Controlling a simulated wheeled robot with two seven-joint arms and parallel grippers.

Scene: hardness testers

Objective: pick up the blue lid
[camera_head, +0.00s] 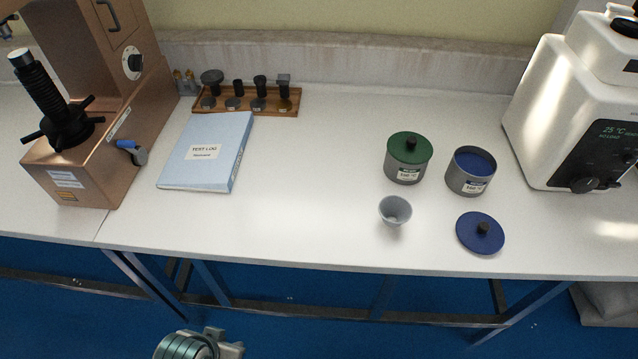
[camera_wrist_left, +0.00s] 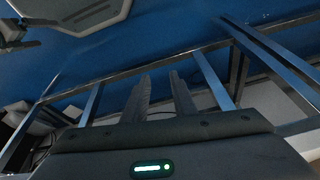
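The blue lid (camera_head: 467,238) lies flat on the white bench near its front edge, its dark knob facing up. A grey pot (camera_head: 468,184) with a blue inside stands open just behind the lid. My left gripper (camera_wrist_left: 159,76) shows in the left wrist view with its two dark fingers apart and nothing between them. It is below bench level, facing the blue floor and metal bench legs, away from the lid. My right gripper is in neither view.
A green-lidded pot (camera_head: 405,172) and a small grey cup (camera_head: 395,212) stand left of the open pot and lid. A white machine (camera_head: 560,110) is at right. A blue test log (camera_head: 208,152), a wooden rack (camera_head: 246,109) and a copper-coloured tester (camera_head: 85,165) are at left. The middle bench is clear.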

